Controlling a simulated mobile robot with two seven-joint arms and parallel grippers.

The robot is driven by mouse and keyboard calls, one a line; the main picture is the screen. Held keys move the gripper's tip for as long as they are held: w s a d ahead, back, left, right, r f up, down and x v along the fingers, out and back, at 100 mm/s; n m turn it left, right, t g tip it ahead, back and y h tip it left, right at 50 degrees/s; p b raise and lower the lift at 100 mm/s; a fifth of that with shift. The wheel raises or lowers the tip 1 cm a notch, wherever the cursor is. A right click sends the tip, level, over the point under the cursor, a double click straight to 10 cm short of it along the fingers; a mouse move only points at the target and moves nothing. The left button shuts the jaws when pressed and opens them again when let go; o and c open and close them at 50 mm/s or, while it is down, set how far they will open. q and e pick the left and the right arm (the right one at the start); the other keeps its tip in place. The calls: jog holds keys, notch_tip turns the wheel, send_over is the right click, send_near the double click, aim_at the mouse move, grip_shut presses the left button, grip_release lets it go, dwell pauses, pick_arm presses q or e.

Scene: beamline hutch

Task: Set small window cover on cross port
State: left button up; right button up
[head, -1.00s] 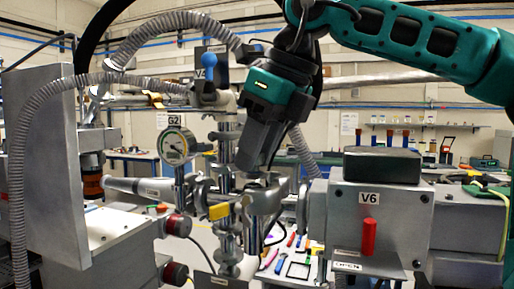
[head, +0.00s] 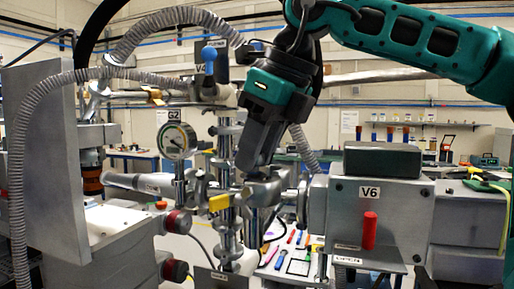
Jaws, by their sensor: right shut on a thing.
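My right gripper (head: 250,165) reaches in from the upper right and points down, its dark fingers just above the steel cross (head: 263,192) in the middle of the beamline. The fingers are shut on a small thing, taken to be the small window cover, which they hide. The fingertips overlap the top of the cross in the picture, and I cannot tell whether they touch it. The cross port itself is hidden behind the fingers and nearby clamps. My left gripper is not in view.
The gauge G2 (head: 176,140) and a yellow-handled clamp (head: 220,201) stand left of the cross. The grey valve box V6 (head: 383,215) with a red handle stands close on the right. A ribbed hose (head: 165,22) arches behind. Coloured tools lie on a white surface (head: 270,275) below.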

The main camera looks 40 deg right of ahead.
jog(key=o, duration=1.1)
jog(key=p+v, duration=0.2)
jog(key=v, duration=1.1)
jog(key=shift+f, duration=0.1)
